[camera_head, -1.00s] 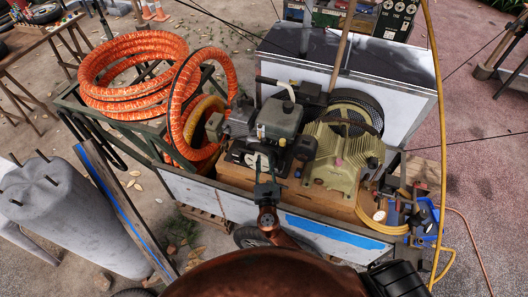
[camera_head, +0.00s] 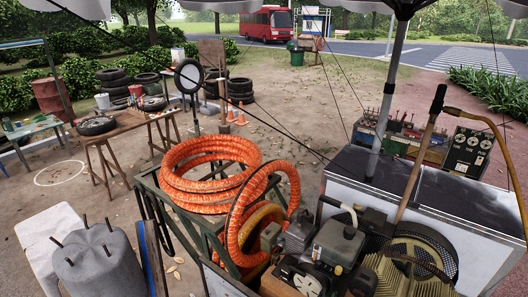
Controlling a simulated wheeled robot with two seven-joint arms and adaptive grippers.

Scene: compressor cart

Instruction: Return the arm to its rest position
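The task's thing is my own arm, and I make out no clear arm link in the head view. If any of my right gripper shows, it is lost among the dark engine parts at the bottom edge, so its fingers cannot be read. My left gripper is not in view. The compressor cart fills the lower right, with its engine (camera_head: 339,243) and the olive compressor (camera_head: 390,275) cut off by the bottom edge.
A grey drum-like block with rods (camera_head: 98,262) stands at lower left. A wooden table (camera_head: 120,128) and stacked tyres (camera_head: 240,88) are farther back. A long wooden handle (camera_head: 418,160) and a grey pole (camera_head: 393,90) rise at right. Open ground lies behind the cart.

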